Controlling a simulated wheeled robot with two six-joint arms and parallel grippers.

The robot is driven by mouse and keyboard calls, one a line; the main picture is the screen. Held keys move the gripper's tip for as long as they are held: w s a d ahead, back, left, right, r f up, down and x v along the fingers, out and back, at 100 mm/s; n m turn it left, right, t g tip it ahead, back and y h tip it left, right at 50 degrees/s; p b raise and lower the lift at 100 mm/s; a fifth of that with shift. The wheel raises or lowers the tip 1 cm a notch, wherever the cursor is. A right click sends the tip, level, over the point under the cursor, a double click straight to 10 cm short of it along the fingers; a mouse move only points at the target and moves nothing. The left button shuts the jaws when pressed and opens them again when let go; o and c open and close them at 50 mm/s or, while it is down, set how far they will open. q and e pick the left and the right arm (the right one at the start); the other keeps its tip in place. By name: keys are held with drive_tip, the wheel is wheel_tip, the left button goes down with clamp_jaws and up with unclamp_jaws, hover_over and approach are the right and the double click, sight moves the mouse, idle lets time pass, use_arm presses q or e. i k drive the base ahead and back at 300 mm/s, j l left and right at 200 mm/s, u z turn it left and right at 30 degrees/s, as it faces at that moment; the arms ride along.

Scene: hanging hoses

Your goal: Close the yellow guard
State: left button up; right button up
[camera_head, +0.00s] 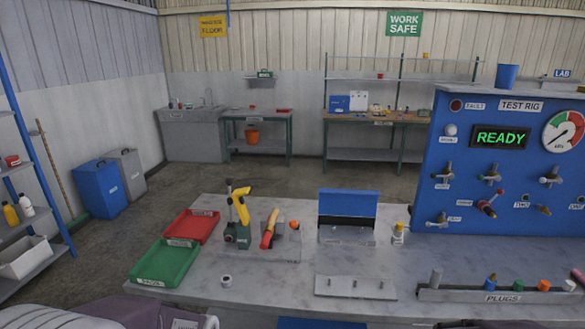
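The yellow guard (242,206) is on a small green bench tool (237,234) on the grey bench, left of the middle. It stands raised and tilted, with its upper end leaning to the right. A dark lever with a black knob (229,186) rises beside it on the left. The tool's inner parts are too small to make out. Neither of my grippers can be made out in the head view, and nothing is seen touching the guard.
Red (192,226) and green (166,264) trays lie left of the tool. A red-and-orange handled item (269,229) stands close on its right, then a blue-topped stand (348,205). The blue test rig (500,165) reads READY. The bench (255,285) in front is mostly clear.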

sight(236, 197)
drive_tip(key=i+j+z, duration=0.35)
drive_tip(key=j, duration=0.75)
drive_tip(key=j+z, duration=0.35)
drive_tip(key=j, duration=0.75)
drive_tip(key=j+z, duration=0.35)
drive_tip(key=j, duration=0.8)
drive_tip(key=i+l+u, duration=0.1)
drive_tip(key=u, duration=0.15)
